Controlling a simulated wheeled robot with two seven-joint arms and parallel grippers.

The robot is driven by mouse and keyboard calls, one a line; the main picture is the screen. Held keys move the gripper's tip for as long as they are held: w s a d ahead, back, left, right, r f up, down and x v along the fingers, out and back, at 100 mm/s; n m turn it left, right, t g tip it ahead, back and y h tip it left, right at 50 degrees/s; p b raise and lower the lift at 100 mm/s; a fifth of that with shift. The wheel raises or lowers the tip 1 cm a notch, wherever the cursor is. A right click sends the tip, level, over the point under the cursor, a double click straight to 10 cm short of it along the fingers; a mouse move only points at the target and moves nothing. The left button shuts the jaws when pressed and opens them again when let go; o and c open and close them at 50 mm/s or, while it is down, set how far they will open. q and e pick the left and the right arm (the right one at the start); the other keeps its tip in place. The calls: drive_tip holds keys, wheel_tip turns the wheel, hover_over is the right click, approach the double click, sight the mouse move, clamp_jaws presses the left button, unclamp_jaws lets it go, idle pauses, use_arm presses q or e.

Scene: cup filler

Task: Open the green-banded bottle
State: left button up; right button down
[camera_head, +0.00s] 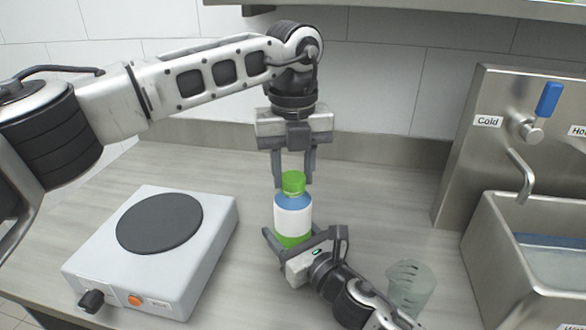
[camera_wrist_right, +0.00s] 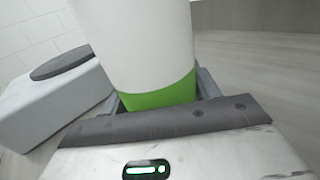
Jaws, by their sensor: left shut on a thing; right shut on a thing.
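The green-banded bottle (camera_head: 293,217) stands upright on the counter, with a white label, a blue shoulder and a green band at its base. Its green cap (camera_head: 293,183) is on top. My left gripper (camera_head: 294,182) points down from above, with its fingers shut on the cap. My right gripper (camera_head: 300,242) comes in low from the front right and is shut around the bottle's lower part. In the right wrist view the bottle's white label and green band (camera_wrist_right: 160,95) fill the space between the fingers. The bottle's underside is hidden.
A white hot plate (camera_head: 200,245) with a dark disc stands on the left. A clear glass cup (camera_head: 410,288) stands to the right, close to my right arm. A metal sink (camera_head: 490,245) with a cold tap (camera_head: 522,175) is at the far right. The counter behind the bottle is clear.

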sight(293, 176)
use_arm(q)
drive_tip(key=shift+r, duration=0.15)
use_arm(e)
drive_tip(key=shift+f, duration=0.1)
use_arm(q)
drive_tip(key=shift+r, duration=0.95)
drive_tip(key=shift+r, duration=0.1)
drive_tip(key=shift+r, duration=1.9)
use_arm(e)
drive_tip(key=shift+c, duration=1.5)
unclamp_jaws()
